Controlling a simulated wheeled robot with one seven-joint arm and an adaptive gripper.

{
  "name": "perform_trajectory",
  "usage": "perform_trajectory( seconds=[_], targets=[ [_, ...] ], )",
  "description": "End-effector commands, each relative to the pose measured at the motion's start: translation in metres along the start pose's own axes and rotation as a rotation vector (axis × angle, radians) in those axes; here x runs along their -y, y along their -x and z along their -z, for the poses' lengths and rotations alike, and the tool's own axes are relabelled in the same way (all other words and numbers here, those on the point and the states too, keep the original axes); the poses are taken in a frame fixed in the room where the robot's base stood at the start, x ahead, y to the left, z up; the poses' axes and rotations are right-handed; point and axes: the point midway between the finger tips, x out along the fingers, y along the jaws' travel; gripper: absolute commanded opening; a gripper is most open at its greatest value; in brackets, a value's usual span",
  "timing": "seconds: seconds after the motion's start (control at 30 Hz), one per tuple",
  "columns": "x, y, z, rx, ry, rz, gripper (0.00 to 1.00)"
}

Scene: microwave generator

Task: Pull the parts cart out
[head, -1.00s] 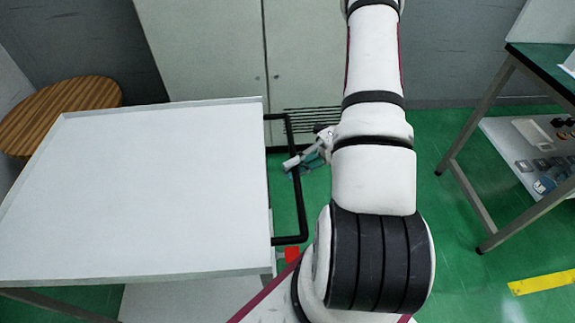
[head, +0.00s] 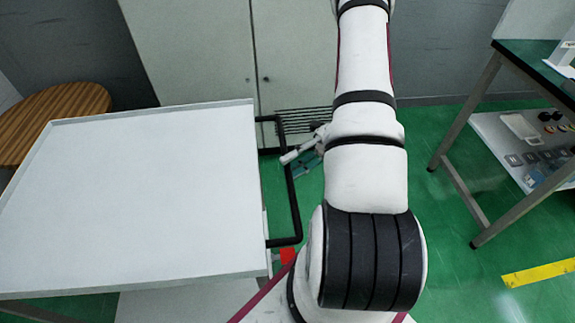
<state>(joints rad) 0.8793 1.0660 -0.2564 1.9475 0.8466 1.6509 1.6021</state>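The parts cart (head: 140,190) is a white-topped cart with a low rim at the left of the head view. Its black handle (head: 292,196) is a bar loop on the right side. My gripper (head: 291,158) is at the handle's upper part, with a light finger reaching across the bar from the right. My arm hides most of the gripper. I cannot tell whether its fingers are closed around the bar. A small red part (head: 287,256) shows below the handle's near end.
A round wooden table (head: 50,115) stands behind the cart at the left. A pale cabinet (head: 195,50) is at the back. A workbench with a lower shelf (head: 530,145) stands at the right.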

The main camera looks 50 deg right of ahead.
Motion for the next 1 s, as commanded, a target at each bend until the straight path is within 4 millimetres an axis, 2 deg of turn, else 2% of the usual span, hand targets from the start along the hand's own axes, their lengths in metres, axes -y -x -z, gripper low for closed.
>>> perform_trajectory(
  seconds=[0.3, 0.5, 0.7, 1.0],
  targets=[
    [0.001, 0.066, 0.0, 0.003, 0.001, 0.004, 0.35],
    [0.001, 0.093, 0.0, 0.003, 0.0, 0.002, 0.35],
    [0.001, 0.103, 0.0, 0.002, -0.001, 0.002, 0.35],
    [0.0, 0.103, 0.0, 0.002, 0.0, 0.002, 0.35]
  ],
)
